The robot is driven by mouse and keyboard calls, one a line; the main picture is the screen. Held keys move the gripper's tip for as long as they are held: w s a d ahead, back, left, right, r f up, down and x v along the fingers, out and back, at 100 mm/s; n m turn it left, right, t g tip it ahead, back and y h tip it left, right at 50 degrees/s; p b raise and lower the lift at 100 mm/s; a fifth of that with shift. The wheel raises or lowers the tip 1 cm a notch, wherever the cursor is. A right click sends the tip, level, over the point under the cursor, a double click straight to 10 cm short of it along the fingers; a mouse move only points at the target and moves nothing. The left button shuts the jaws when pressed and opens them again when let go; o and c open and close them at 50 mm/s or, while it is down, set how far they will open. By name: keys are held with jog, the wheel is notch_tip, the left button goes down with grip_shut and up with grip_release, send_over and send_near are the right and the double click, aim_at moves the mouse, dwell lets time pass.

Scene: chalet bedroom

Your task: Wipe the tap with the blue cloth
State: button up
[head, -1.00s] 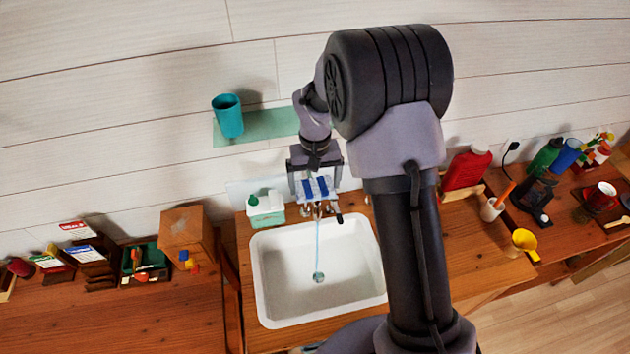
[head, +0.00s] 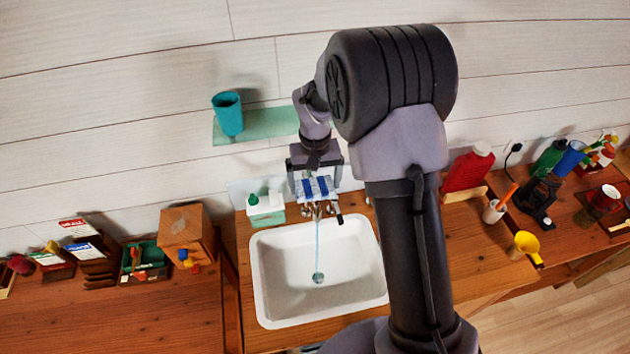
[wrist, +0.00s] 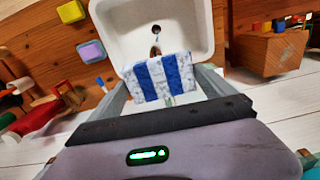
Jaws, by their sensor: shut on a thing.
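My gripper (head: 316,186) is shut on a cloth with blue and white stripes (head: 326,186), held at the back edge of the sink. In the wrist view the cloth (wrist: 172,74) spans between the two fingers of my gripper (wrist: 164,88). The tap (head: 317,209) is directly below the cloth in the head view, with its upper part hidden. A thin stream of water runs from it into the white sink (head: 275,285). I cannot tell whether the cloth touches the tap.
A teal-and-white bottle box (head: 266,211) stands just left of the tap. A teal cup (head: 228,114) stands on a glass shelf (head: 262,124) above. A wooden box (head: 186,232) is to the left.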

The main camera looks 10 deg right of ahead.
notch_tip(320, 180, up, 3)
jog(key=shift+s+r+p, duration=0.1)
jog(key=shift+s+p, duration=0.05)
jog(key=shift+p, duration=0.55)
jog(key=shift+w+r+p, duration=0.2)
jog(key=shift+r+p, duration=0.55)
jog(key=shift+r, duration=0.2)
jog(key=shift+r+p, duration=1.1)
jog(key=shift+r, duration=0.6)
jog(key=shift+s+f, duration=0.1)
jog(key=shift+f, duration=0.05)
